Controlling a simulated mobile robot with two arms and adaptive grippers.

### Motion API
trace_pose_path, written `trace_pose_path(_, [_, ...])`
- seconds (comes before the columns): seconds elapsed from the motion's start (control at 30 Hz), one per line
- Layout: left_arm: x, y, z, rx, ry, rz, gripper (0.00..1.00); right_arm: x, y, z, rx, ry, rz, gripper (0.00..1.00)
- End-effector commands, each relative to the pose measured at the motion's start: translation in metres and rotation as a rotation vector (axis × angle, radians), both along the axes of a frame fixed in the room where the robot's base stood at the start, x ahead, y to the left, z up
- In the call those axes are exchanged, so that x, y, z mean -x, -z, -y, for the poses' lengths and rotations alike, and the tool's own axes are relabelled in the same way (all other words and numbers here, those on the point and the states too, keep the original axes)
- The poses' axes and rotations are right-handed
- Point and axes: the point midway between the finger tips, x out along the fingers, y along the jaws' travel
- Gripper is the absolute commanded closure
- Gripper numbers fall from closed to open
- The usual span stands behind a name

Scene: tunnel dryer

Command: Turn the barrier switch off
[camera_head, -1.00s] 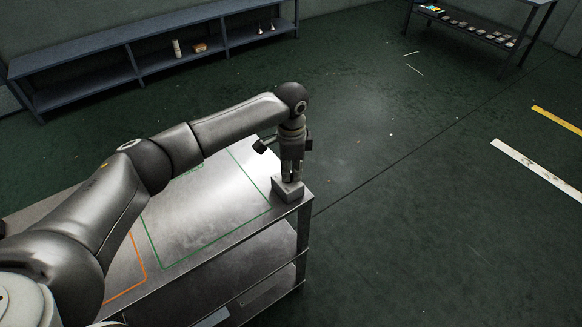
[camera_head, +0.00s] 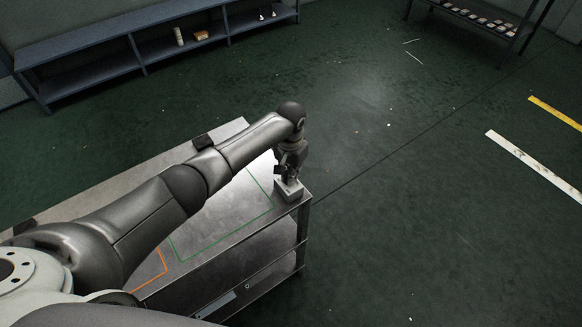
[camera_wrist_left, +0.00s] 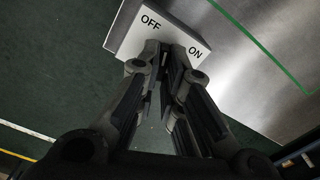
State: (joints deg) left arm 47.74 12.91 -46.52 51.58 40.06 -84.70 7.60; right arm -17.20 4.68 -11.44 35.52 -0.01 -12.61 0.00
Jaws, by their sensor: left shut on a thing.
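The barrier switch is a small pale box (camera_head: 290,193) at the right corner of the metal table's top. In the left wrist view, its white face (camera_wrist_left: 132,36) bears the words OFF on the left and ON on the right. My left gripper (camera_head: 290,178) points down onto the box. In the left wrist view, the fingers of my left gripper (camera_wrist_left: 168,62) are close together at the box, between the two words. They are shut on the switch's lever, which they hide, so its tilt cannot be told. My right gripper is in neither view.
The metal table (camera_head: 222,208) has green and orange outlines on its top and shelves below. A dark shelf unit (camera_head: 85,75) stands along the back wall, another rack (camera_head: 470,18) at the far right. The floor right of the table is clear.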

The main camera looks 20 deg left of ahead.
Motion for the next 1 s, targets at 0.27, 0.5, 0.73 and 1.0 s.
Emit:
trace_pose_path(0.27, [-0.001,-0.002,-0.001,0.001,-0.169,0.001,1.00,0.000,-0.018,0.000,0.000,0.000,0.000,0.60])
trace_pose_path(0.5, [-0.001,-0.002,-0.001,0.001,-0.242,0.003,1.00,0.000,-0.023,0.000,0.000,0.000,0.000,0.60])
trace_pose_path(0.73, [-0.002,-0.001,-0.002,0.002,-0.263,0.004,1.00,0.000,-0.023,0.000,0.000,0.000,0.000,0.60])
trace_pose_path(1.0, [-0.002,-0.001,-0.002,0.002,-0.264,0.004,1.00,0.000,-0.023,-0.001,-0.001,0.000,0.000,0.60])
